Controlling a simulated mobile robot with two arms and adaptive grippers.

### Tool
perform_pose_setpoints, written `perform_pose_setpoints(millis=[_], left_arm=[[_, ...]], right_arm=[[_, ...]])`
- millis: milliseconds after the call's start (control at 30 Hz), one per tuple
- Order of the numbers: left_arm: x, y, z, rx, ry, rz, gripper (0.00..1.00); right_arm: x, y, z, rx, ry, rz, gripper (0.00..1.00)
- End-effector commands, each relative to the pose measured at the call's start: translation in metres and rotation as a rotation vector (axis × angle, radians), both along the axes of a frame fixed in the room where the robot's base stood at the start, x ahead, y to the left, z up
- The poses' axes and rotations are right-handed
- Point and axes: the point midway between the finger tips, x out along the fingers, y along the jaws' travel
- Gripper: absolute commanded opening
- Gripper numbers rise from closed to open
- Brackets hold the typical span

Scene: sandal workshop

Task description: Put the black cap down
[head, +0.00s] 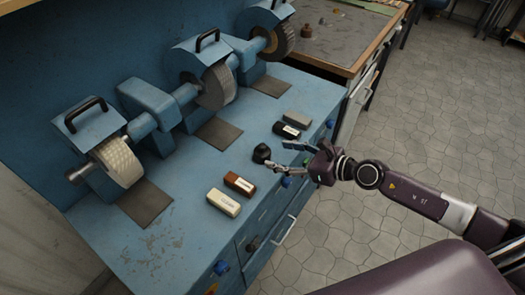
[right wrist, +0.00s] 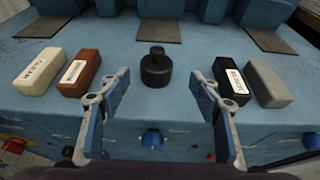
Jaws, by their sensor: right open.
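The black cap (head: 262,153) stands upright on the blue bench top near its front edge. In the right wrist view the cap (right wrist: 156,67) is in the middle, ahead of the fingers and apart from them. My right gripper (head: 292,154) is open and empty, just to the right of the cap in the head view. Its two fingers (right wrist: 160,105) are spread wide in the right wrist view. My left gripper is not in view.
On the bench lie a cream block (head: 224,203), a brown block (head: 239,184), a black block (head: 287,130) and a grey block (head: 298,119). Grinding wheels (head: 120,163) stand behind, with dark mats (head: 146,204) before them. Bare bench top surrounds the cap.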

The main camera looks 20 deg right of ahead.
Motion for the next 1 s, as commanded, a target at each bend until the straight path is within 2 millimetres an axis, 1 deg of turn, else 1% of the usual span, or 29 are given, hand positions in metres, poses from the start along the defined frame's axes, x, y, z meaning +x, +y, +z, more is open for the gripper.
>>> perform_pose_setpoints(millis=[33,267,400,500,633,833,1000], left_arm=[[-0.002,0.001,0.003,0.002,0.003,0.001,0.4],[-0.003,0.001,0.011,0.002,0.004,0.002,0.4],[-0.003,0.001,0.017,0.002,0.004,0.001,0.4],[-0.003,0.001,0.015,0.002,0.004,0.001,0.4],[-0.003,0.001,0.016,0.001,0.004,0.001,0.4],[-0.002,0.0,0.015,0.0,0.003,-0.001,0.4],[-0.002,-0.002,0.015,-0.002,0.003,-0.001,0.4]], right_arm=[[0.005,0.005,0.001,0.005,-0.002,-0.001,0.58],[0.02,0.02,-0.006,0.01,-0.001,-0.002,0.58],[0.033,0.034,-0.013,0.01,-0.001,-0.002,0.58],[0.042,0.041,-0.021,0.011,0.0,-0.003,0.58],[0.047,0.044,-0.024,0.009,0.0,-0.002,0.58],[0.047,0.044,-0.024,0.008,0.0,-0.002,0.58],[0.047,0.044,-0.024,0.008,0.0,-0.002,0.39]])
